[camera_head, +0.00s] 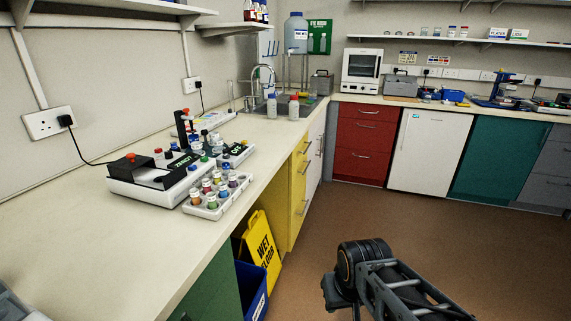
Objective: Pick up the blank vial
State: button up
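A white rack (216,214) on the left bench holds several small vials with caps of different colours, among them orange, red, green, blue and purple. The vials are too small here for me to read any label, so I cannot tell which one is the blank vial. More small vials and bottles stand behind the rack, close to a white and black instrument with a dark display (187,164). Part of my arm shows at the bottom right, over the floor and well apart from the bench. My gripper's fingers do not show.
The left bench top (85,240) is clear in front of the instrument. A yellow wet floor sign (263,246) and a blue bin (250,290) stand under the bench. The brown floor is open.

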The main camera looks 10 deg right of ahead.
aim_at(226, 165)
jog(key=z, duration=0.8)
jog(key=i, duration=1.85)
jog(key=u, duration=1.9)
